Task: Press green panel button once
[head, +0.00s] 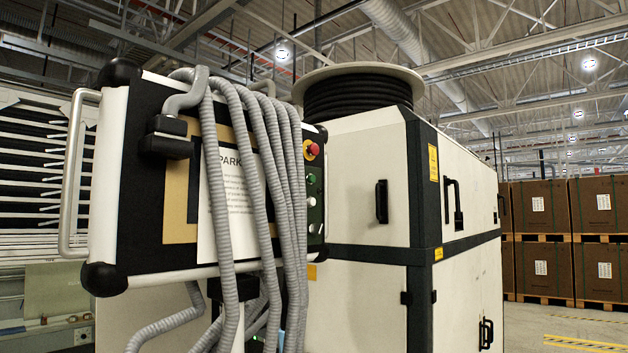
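The green button (311,179) sits on the narrow dark side strip of a black and white control panel (145,225). A red mushroom button (312,150) on a yellow base is above it. Several grey corrugated hoses hang just left of the buttons and do not cover the green one. Neither of my grippers is in view.
The grey hoses (221,200) drape over the panel front, partly covering a paper sheet. A metal handle (75,175) is on the panel's left. A white cabinet (360,180) with a black hose reel (358,92) on top stands close behind at right. Brown boxes (540,220) stand far right.

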